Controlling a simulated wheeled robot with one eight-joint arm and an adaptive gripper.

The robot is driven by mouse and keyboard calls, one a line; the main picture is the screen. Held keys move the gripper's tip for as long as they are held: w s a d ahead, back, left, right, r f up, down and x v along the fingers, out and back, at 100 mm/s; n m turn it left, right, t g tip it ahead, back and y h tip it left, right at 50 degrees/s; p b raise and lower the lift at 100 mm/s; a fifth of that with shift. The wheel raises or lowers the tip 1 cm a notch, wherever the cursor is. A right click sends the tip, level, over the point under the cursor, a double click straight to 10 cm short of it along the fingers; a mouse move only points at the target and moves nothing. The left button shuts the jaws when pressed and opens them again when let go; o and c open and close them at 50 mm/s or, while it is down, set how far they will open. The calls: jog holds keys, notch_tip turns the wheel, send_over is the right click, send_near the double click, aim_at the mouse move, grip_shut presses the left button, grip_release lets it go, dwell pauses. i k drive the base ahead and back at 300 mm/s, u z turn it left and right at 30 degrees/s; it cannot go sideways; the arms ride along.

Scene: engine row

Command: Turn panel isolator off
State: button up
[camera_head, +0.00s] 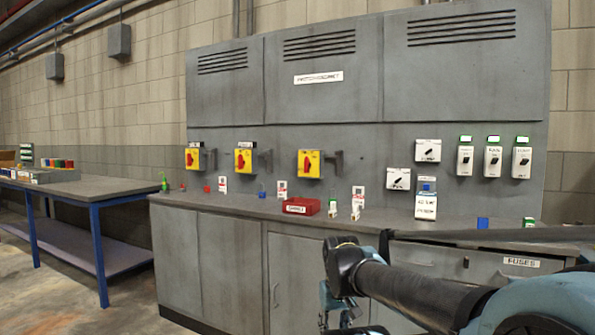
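Three yellow isolators with red handles are mounted in a row on the grey cabinet front: a left one (194,158), a middle one (243,159) and a right one (309,163). The left and middle ones have small labels above them, too small to read surely, so I cannot tell which is the panel isolator. The red handles look roughly upright, with slight tilts. My arm reaches in from the lower right, in front of the cabinet and below the isolators.
A red box (301,206) and several small tags stand on the cabinet's ledge (235,205) below the isolators. White switches (464,160) line the panel's right side. A blue-legged workbench (100,187) stands at the left. The floor between bench and cabinet is clear.

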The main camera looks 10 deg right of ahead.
aim_at(307, 165)
jog(key=u, duration=2.45)
jog(key=k, duration=1.05)
jog(key=z, duration=1.3)
jog(key=i, duration=1)
jog(key=u, duration=0.05)
